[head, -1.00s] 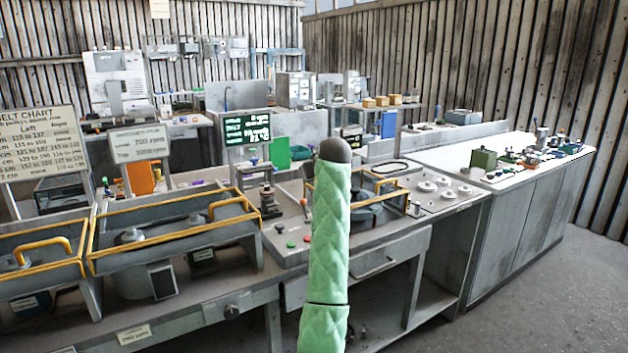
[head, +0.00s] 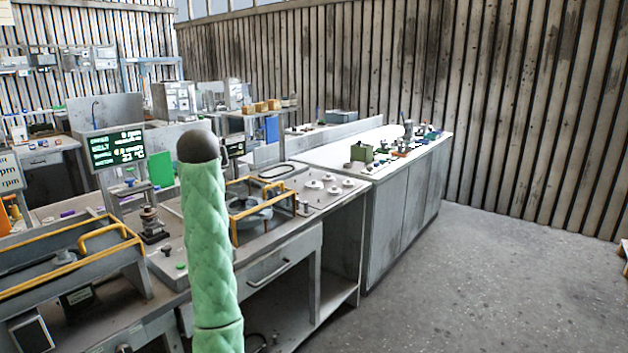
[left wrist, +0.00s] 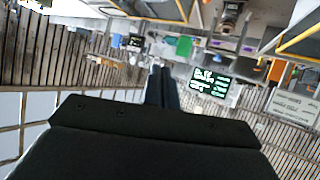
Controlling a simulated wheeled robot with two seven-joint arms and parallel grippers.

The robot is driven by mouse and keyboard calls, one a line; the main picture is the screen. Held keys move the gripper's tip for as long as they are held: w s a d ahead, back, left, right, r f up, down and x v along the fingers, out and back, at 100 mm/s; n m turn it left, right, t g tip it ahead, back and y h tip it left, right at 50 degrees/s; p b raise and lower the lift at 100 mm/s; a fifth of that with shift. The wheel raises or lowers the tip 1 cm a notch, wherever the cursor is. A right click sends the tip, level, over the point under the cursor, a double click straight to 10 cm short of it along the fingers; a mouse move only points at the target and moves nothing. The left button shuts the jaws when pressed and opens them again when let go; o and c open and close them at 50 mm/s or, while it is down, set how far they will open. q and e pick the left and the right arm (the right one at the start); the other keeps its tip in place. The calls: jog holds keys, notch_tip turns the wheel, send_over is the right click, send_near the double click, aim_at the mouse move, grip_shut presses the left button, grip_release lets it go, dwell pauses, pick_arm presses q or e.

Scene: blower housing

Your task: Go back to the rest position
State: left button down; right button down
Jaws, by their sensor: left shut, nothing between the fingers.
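My left gripper (left wrist: 161,88) shows in the left wrist view, with its two dark fingers close together, shut and empty. That view is upside down, with benches along its top and the wall and windows at the left. The fingers point toward the workshop benches and touch nothing that I can see. In the head view a green padded arm of mine with a dark rounded end stands upright left of centre. I cannot make out a gripper on it. My right gripper is in neither view.
A bench with a yellow-railed fixture (head: 262,206) stands behind the arm, and a dark screen (head: 117,149) to its left. A long grey cabinet (head: 392,220) with small parts on top runs to the back right. Grey floor (head: 480,290) is clear at the right.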

pick_arm(q)
jog(key=s+d+f+m+g+h, duration=0.15)
jog(key=s+d+f, duration=0.25)
jog(key=s+f, duration=0.6)
jog(key=s+d+f+m+h, duration=0.2)
jog(key=s+d+f+m, duration=0.15)
jog(key=s+f, duration=0.6)
jog(key=s+d+f+m+g+h, duration=0.15)
jog(key=s+d+f, duration=0.35)
jog(key=s+f, duration=0.5)
jog(key=s+d+f+g, duration=0.1)
jog(key=s+f+g, duration=0.5)
jog(key=s+f, duration=2)
jog(key=s, duration=0.3)
jog(key=shift+s+d+f+g, duration=0.15)
jog(key=shift+d+f+g, duration=0.1)
jog(key=shift+g, duration=0.05)
jog(key=shift+m, duration=0.25)
